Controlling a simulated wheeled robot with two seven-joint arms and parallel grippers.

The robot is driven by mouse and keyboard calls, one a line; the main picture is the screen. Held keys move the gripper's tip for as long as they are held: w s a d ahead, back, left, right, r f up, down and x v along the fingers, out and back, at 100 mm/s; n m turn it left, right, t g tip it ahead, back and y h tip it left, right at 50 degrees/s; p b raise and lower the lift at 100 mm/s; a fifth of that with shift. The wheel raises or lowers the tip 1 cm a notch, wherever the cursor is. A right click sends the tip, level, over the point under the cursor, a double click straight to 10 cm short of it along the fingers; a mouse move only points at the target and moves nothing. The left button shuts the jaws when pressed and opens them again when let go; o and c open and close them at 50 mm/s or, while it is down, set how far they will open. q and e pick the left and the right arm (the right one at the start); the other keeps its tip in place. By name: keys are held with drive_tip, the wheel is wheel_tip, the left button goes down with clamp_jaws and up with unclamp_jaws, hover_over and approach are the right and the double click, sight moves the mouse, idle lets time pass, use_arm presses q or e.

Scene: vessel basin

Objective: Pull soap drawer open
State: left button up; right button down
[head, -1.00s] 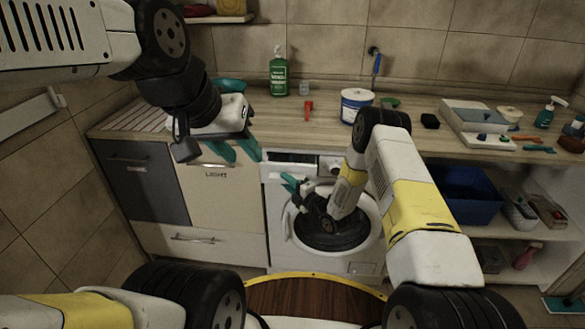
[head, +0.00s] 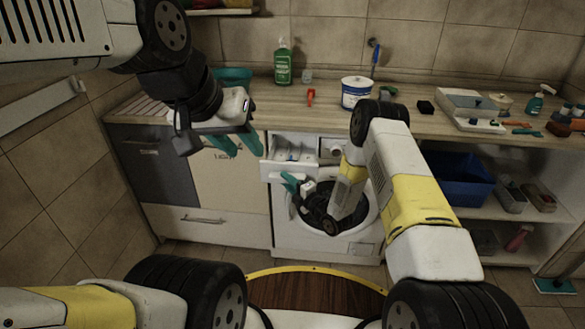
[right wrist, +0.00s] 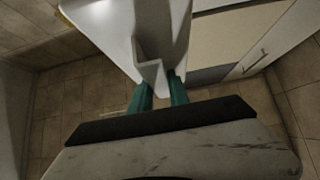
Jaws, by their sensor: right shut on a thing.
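The soap drawer (head: 292,152) of the white washing machine (head: 290,235) stands pulled out at the machine's upper left, and its open compartments show from above. My right gripper (head: 289,181) is at the drawer's front, just below it. In the right wrist view, its two teal fingers (right wrist: 159,92) are shut on the lower edge of the white drawer (right wrist: 118,28). My left gripper (head: 237,144) is open and empty, hanging in front of the counter's left part. My right forearm hides part of the washing machine's round door.
A wooden counter (head: 425,122) runs above, with a green soap bottle (head: 283,65), a white-blue tub (head: 356,92) and several small items. Cabinets (head: 155,175) stand left of the machine. A blue bin (head: 456,190) sits on the shelf to the right.

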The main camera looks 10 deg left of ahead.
drive_tip(key=shift+s+d+f, duration=0.1)
drive_tip(key=shift+s+f, duration=0.05)
drive_tip(key=shift+f, duration=0.3)
drive_tip(key=c, duration=1.3)
unclamp_jaws()
drive_tip(key=shift+r, duration=0.2)
drive_tip(key=v, duration=0.7)
drive_tip(key=shift+s+d, duration=0.2)
drive_tip(key=shift+d, duration=0.1)
